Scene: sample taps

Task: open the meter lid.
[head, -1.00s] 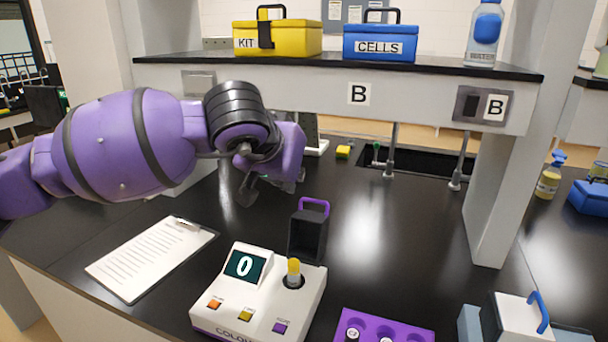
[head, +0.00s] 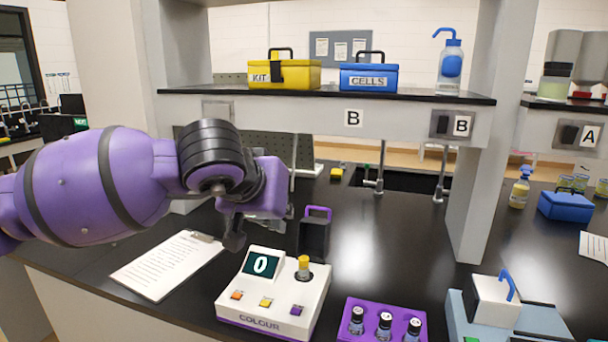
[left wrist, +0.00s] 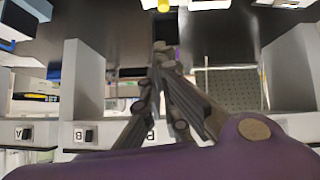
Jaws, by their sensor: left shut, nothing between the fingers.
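The white colour meter (head: 272,298) stands on the black bench with "0" on its display. Its black lid (head: 314,237) with a purple handle (head: 318,211) stands raised behind the well, its hollow side facing forward. A yellow-topped vial (head: 304,265) stands uncovered in the well. My left gripper (head: 235,238) is to the left of the lid and behind the display, apart from the lid in the head view. Its fingers (left wrist: 162,50) are shut and empty in the left wrist view. My right gripper is out of view.
A clipboard (head: 165,266) lies left of the meter. A purple rack (head: 350,328) with vials stands to its right, and a grey-white device with a blue handle (head: 497,300) further right. A shelf (head: 300,110) with a yellow kit box (head: 283,74) spans the back.

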